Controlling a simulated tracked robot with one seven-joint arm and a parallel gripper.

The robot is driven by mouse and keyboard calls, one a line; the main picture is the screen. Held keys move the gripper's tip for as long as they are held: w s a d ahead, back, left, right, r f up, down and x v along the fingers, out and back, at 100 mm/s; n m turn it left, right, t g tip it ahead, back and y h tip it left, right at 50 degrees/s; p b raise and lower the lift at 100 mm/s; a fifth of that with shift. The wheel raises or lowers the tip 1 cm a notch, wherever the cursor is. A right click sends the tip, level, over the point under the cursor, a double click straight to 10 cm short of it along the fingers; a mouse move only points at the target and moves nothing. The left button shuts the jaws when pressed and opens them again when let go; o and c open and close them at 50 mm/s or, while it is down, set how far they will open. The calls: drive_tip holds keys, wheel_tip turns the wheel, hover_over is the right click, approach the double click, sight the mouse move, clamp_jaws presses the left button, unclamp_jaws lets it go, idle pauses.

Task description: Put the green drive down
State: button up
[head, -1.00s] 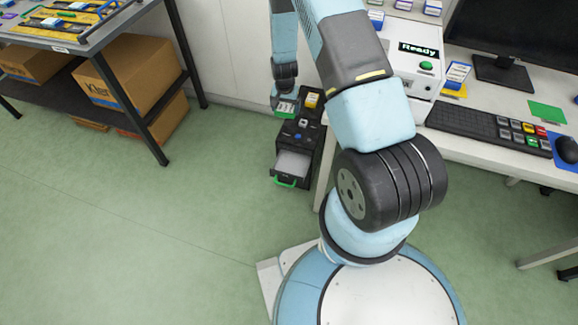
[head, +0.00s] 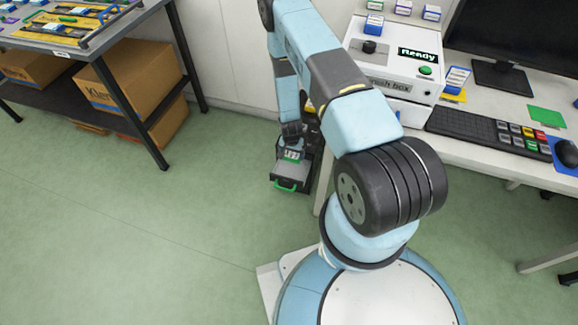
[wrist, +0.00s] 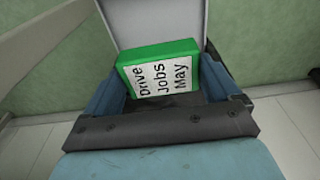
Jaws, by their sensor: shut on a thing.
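The green drive (wrist: 160,50), with a white label reading "Drive Jobs May", sits between the two fingers of my gripper (wrist: 163,85) in the wrist view. My gripper is shut on it. In the head view my gripper (head: 291,146) points down, with the drive (head: 291,155) small beneath it. It is over the open drawer of a black cabinet beside the desk. The drawer (head: 288,174) has a pale inside and a green handle (head: 286,186). Whether the drive touches the drawer bottom I cannot tell. My arm hides most of the cabinet top.
The white desk at right bears a machine with a "Ready" display (head: 418,54), a keyboard (head: 462,124), a monitor and a green mat (head: 547,113). A dark-framed bench with boxes (head: 128,98) stands at left. The green floor between is clear.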

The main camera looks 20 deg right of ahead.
sight(291, 156)
drive_tip(key=shift+f, duration=4.45)
drive_tip(key=shift+f, duration=0.1)
drive_tip(key=o, duration=1)
drive_tip(key=shift+c, duration=0.2)
drive_tip(key=r, duration=0.8)
drive_tip(key=s+a+r, duration=0.1)
drive_tip(key=r, duration=0.3)
drive_tip(key=shift+s+r, duration=0.1)
